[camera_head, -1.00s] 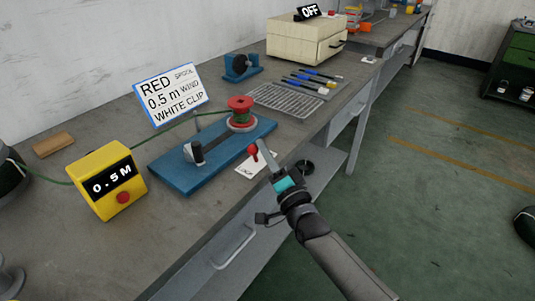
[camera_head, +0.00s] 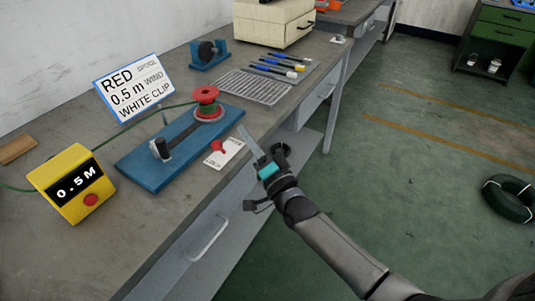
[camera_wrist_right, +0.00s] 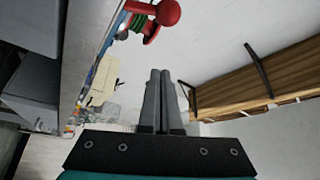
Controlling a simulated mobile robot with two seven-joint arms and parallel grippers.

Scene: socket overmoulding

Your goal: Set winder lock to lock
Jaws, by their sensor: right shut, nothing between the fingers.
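The winder is a blue base (camera_head: 150,172) on the bench, with a red spool (camera_head: 205,96) wound with green wire and a black-handled part (camera_head: 160,149) at its near end. A small red knob (camera_head: 217,146) shows over a white lettered card (camera_head: 232,150) at the base's right edge. My right gripper (camera_head: 241,130) is shut and empty, to the right of the knob and apart from it. In the right wrist view, the shut fingers (camera_wrist_right: 157,75) point forward, with a red ball knob (camera_wrist_right: 168,12) above them. My left gripper is out of view.
A yellow box (camera_head: 73,183) reading 0.5 M stands at the left, with a green wire running to the winder. Open floor lies right of the bench edge.

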